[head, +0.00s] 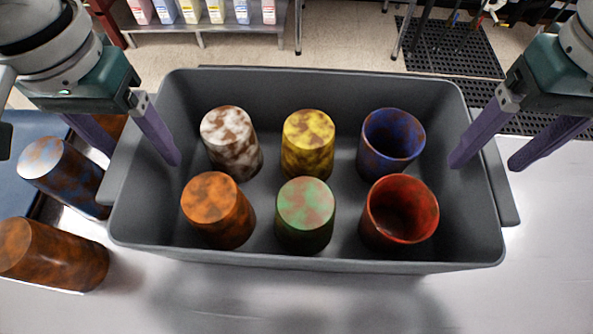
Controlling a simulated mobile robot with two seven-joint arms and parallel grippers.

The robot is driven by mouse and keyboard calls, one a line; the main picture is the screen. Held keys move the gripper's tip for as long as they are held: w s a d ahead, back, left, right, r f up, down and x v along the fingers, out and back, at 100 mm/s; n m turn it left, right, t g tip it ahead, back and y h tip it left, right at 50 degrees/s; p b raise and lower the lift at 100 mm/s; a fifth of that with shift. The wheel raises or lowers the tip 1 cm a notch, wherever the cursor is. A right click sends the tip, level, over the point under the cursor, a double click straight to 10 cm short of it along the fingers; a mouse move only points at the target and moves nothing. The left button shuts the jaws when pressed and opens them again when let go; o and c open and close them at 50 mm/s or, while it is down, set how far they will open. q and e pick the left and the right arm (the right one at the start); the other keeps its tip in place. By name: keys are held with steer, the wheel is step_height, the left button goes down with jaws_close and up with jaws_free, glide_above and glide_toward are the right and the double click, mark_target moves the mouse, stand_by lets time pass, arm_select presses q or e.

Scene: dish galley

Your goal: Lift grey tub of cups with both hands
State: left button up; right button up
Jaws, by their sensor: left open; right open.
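The grey tub (310,262) sits on a light table in the middle of the head view. In it stand several mottled cups: white-brown (230,140), yellow (307,145), orange (217,212) and green-brown (304,215) look upside down; the blue (391,143) and red (399,212) cups stand mouth up. My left gripper (148,150) is open at the tub's left wall, one purple finger inside and the other outside. My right gripper (486,160) is open at the right wall, one finger on the inner side and the other outside. Neither holds anything.
A shelf with bottles (215,10) and black floor mats (455,45) are beyond the table. The table's front right is clear.

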arm_select(q)
steer(key=shift+c, duration=0.2)
jaws_close()
arm_select(e)
jaws_close()
stand_by(0.8)
